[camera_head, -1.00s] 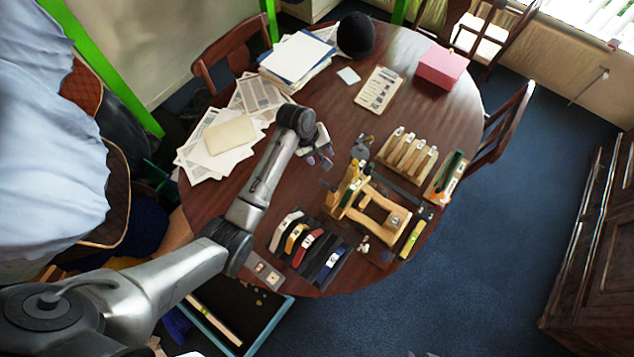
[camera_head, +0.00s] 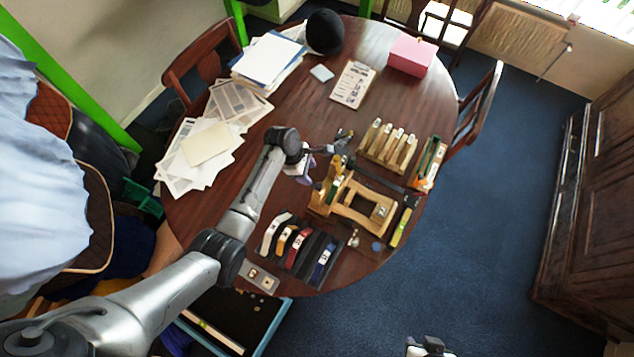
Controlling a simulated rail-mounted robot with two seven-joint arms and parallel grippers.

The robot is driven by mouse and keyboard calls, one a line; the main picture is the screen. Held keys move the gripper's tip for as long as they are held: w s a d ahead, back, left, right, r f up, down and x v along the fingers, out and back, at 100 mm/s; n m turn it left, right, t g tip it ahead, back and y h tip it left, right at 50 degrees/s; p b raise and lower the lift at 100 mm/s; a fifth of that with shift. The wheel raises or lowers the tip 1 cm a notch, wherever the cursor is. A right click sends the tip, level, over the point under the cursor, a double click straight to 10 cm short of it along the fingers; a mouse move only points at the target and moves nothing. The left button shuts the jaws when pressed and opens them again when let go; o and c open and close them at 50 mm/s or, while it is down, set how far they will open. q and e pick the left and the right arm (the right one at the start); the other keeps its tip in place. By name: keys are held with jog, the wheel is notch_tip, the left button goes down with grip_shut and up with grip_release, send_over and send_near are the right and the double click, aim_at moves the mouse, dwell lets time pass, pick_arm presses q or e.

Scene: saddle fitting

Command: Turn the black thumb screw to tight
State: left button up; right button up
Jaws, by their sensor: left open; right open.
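A wooden clamp-like fixture (camera_head: 352,202) stands on the right front part of the round table, with a small green part at its left upright. The black thumb screw is too small to make out with certainty; small dark parts show around the fixture's upper left. My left gripper (camera_head: 308,170) is just to the upper left of the fixture, apart from it as far as I can see. It is open, and nothing shows between its fingers. My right gripper (camera_head: 428,348) shows only partly at the bottom edge, over the floor, open and far from the fixture.
Papers (camera_head: 210,145), a black cap (camera_head: 325,32) and a pink box (camera_head: 412,57) are farther back.

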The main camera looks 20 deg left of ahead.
aim_at(318, 185)
pick_arm(q)
jog(key=x, duration=0.8)
jog(key=shift+b, duration=0.4)
jog(key=c, duration=0.9)
